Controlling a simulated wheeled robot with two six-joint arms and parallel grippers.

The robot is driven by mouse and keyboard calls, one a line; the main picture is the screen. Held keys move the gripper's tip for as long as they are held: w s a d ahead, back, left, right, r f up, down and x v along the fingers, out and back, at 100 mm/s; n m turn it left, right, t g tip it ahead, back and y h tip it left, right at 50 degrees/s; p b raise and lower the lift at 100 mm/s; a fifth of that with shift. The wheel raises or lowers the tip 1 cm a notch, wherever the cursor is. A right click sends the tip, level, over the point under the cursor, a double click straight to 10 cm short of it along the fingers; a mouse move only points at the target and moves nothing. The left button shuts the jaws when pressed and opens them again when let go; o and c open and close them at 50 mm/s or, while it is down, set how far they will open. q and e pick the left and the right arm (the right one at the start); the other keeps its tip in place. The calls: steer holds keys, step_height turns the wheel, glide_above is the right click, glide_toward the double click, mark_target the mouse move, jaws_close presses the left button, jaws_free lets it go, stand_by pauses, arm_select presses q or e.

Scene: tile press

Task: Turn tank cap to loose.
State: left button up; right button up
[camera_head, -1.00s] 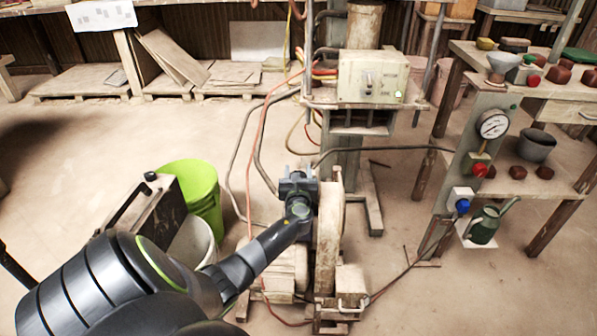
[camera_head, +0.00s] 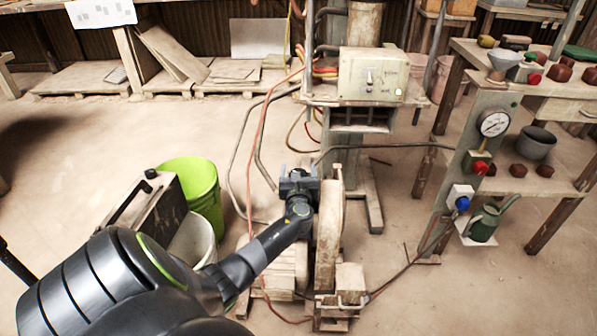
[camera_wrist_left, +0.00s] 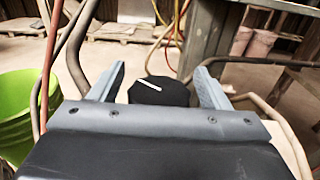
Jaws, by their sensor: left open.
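The black many-sided cap (camera_wrist_left: 158,93) with a white line on top shows in the left wrist view, between the two fingers of my left gripper (camera_wrist_left: 160,88). The white line slants down to the right. The fingers are open, with a gap visible on both sides of the cap. In the head view my left gripper (camera_head: 298,174) is beside the upright wheel-like part (camera_head: 328,235) of the floor machine, and the cap is hidden behind it. My right gripper is not in view.
A green bucket (camera_head: 203,200) and a pale bucket (camera_head: 196,242) stand left of my arm, next to a dark box with a black knob (camera_head: 150,174). A control box (camera_head: 373,73) is behind. A gauge (camera_head: 493,123) and shelves are at right. Hoses hang near the gripper.

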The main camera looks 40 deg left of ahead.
arm_select(q)
steer(key=p+v, duration=0.2)
steer(key=v, duration=1.5)
steer(key=shift+p, duration=0.35)
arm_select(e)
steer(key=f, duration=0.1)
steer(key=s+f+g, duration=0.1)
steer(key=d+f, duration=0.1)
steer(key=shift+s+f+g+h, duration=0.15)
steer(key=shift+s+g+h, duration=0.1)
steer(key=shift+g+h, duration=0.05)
arm_select(q)
steer(key=shift+a+r, duration=0.1)
steer(key=shift+r, duration=0.05)
